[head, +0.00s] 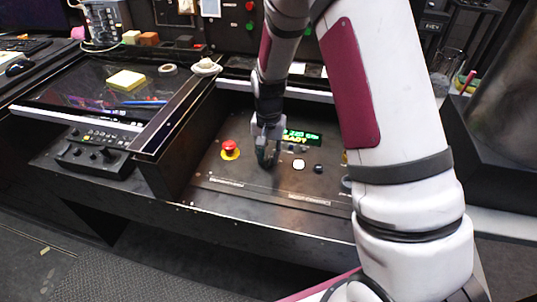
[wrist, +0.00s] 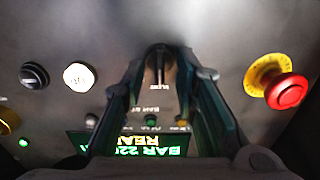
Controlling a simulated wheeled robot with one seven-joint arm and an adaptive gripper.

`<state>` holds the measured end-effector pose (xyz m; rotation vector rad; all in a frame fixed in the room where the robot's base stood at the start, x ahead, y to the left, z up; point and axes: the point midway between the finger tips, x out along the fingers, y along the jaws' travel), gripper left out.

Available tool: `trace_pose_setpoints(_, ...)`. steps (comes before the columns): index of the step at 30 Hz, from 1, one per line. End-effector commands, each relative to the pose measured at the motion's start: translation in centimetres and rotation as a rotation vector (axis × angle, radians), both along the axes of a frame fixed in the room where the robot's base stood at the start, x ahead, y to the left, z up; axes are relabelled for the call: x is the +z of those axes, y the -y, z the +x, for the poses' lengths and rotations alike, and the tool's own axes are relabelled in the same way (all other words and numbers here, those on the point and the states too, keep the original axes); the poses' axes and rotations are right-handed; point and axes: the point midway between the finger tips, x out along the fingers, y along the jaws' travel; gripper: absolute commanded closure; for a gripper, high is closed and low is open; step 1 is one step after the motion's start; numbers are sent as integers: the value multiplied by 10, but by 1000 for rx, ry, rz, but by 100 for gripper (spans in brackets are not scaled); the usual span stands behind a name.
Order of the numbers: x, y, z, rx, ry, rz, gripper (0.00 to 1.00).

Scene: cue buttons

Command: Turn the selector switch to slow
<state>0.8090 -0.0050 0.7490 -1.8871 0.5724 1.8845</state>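My gripper (head: 267,157) points down at the control panel, just right of the red emergency stop in the head view. In the wrist view my gripper (wrist: 161,58) is open, with one finger on each side of a dark round knob with an upright bar (wrist: 159,66), which looks like the selector switch. I cannot tell whether the fingers touch it. A small label sits below the knob, upside down and too blurred to read surely. In the head view the knob is hidden behind my fingers.
A white button (wrist: 78,76) and a black round control (wrist: 34,75) lie to the left. A lit green display (head: 303,138) sits behind my gripper. The panel's front area is clear.

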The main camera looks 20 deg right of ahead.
Motion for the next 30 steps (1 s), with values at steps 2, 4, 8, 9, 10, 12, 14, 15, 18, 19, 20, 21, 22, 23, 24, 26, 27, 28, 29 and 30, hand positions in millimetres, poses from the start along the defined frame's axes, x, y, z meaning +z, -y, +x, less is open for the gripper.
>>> trace_pose_setpoints(2, 0, 0, 0, 0, 0, 0, 72)
trace_pose_setpoints(4, 0, 0, 0, 0, -1, 1, 72)
trace_pose_setpoints(8, 2, 0, 0, 0, 0, 0, 72)
trace_pose_setpoints(9, 4, 0, 0, 1, 1, 0, 72)
trace_pose_setpoints(10, 6, 0, 0, 1, 1, 0, 72)
trace_pose_setpoints(12, 14, 0, 0, 1, 1, 0, 72)
trace_pose_setpoints(14, 25, 0, 1, 1, 4, 0, 72)
trace_pose_setpoints(15, 32, 0, 1, 1, 4, 0, 72)
trace_pose_setpoints(18, 54, -1, 1, 1, 6, 0, 72)
trace_pose_setpoints(19, 60, -1, 1, 1, 5, 0, 72)
trace_pose_setpoints(20, 66, -1, 1, 1, 5, 0, 72)
trace_pose_setpoints(21, 74, -1, 1, 1, 5, 0, 72)
trace_pose_setpoints(22, 80, -1, 1, 1, 5, 0, 72)
trace_pose_setpoints(23, 85, 0, 1, 1, 4, 0, 72)
trace_pose_setpoints(24, 92, 0, 1, 0, 4, 1, 72)
trace_pose_setpoints(26, 101, 0, 1, 0, 3, 1, 72)
trace_pose_setpoints(27, 106, 0, 1, 0, 3, 1, 72)
trace_pose_setpoints(28, 109, 0, 1, 0, 2, 0, 72)
trace_pose_setpoints(29, 112, 0, 1, -1, 2, 0, 72)
trace_pose_setpoints(30, 114, 0, 1, -1, 1, 0, 72)
